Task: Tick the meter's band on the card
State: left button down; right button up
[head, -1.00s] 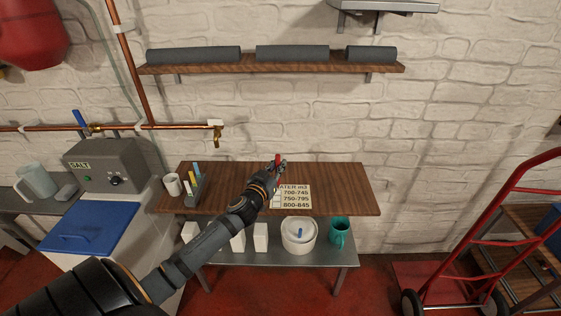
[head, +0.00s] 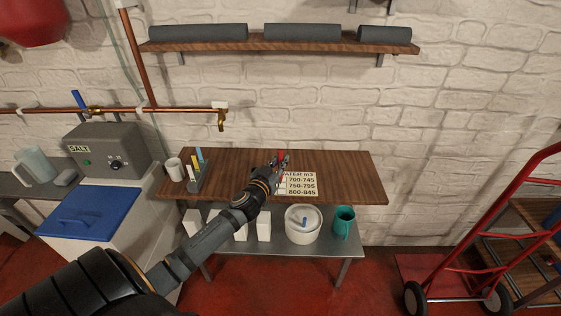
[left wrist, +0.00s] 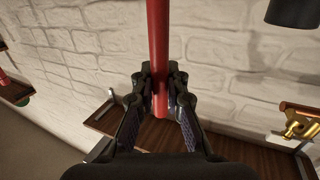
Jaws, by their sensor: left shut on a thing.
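The card (head: 303,184) lies on the wooden shelf top, with printed lines reading 700-745, 750-795 and 800-845 under a heading partly hidden by my gripper. Small boxes stand at the left of the lines; I cannot make out any mark in them. My left gripper (head: 280,160) is over the card's upper left corner, shut on a red marker (left wrist: 159,50). In the left wrist view the gripper (left wrist: 160,95) grips the red shaft between both fingers. Whether the marker touches the card cannot be told. No meter with a reading is seen. My right gripper is not in view.
The wooden shelf top (head: 350,177) is clear right of the card. A holder with pens (head: 196,172) and a white mug (head: 174,168) stand at its left. A white pot (head: 303,220) and teal mug (head: 343,221) stand below. A red hand truck (head: 480,240) is at right.

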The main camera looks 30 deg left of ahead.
aim_at(281, 150)
pick_arm(q)
jog(key=shift+f, duration=0.1)
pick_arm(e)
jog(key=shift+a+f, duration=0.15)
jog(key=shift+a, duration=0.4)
pick_arm(q)
jog(key=shift+f+b, duration=0.2)
jog(key=shift+b, duration=0.15)
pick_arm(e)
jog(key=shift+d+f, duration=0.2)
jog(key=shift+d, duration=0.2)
pick_arm(q)
jog(key=shift+w+d, duration=0.35)
jog(key=shift+d, duration=0.15)
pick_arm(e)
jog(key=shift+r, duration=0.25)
pick_arm(q)
jog(key=shift+s+a, duration=0.3)
jog(key=shift+a, duration=0.15)
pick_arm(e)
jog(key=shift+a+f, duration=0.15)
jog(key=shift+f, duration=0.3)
pick_arm(q)
jog(key=shift+r+p, duration=1.95)
jog(key=shift+r, duration=0.6)
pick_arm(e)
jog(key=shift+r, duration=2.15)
